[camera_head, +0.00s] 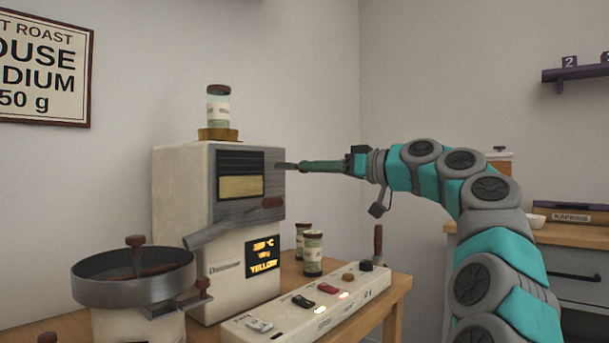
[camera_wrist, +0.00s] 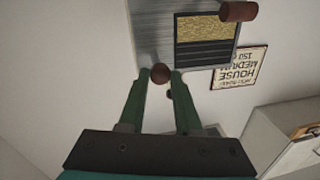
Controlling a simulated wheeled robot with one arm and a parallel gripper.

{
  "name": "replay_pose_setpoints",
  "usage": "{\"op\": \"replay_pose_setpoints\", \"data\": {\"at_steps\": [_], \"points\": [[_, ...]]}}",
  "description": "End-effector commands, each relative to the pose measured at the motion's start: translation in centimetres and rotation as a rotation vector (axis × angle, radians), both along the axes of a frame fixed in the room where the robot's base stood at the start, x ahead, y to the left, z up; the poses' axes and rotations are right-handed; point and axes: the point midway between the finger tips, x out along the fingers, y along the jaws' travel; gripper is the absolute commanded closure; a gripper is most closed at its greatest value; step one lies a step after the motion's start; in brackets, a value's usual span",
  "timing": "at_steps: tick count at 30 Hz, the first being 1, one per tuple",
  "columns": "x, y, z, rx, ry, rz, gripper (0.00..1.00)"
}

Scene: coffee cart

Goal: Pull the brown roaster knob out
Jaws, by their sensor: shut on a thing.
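The cream roaster (camera_head: 180,190) stands on the wooden cart, with a dark grey front plate and a window. My gripper (camera_head: 286,166) reaches in from the right, its fingertips at the upper right of that plate. In the wrist view, the round brown knob (camera_wrist: 159,72) sits between the two green fingertips (camera_wrist: 160,76), in front of the grey plate (camera_wrist: 152,30). My gripper is shut on the knob. The fingers hide the knob in the head view. Whether it stands out from the plate is hard to tell.
A brown handle (camera_head: 272,202) juts out below my gripper. A cream switch box (camera_head: 300,316), small jars (camera_head: 312,254) and a round cooling pan (camera_head: 134,292) stand lower down. A jar (camera_head: 218,106) stands on the roaster top. Space right of the roaster face is free above the switch box.

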Motion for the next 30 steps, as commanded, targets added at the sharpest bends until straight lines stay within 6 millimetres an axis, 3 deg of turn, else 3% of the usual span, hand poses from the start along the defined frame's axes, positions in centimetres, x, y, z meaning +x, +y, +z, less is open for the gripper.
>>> {"op": "replay_pose_setpoints", "data": {"at_steps": [6, 7, 14, 23, 30], "points": [[-0.1, -0.1, 0.0, -0.002, 0.001, 0.001, 1.0], [-0.1, -0.1, 0.0, -0.002, 0.001, 0.001, 0.64], [0.0, -0.1, 0.0, -0.001, 0.002, 0.001, 0.38], [-0.1, -0.1, 0.0, -0.001, 0.0, 0.001, 0.36], [-1.1, -1.9, 0.1, 0.001, -0.002, -0.001, 0.36]]}}
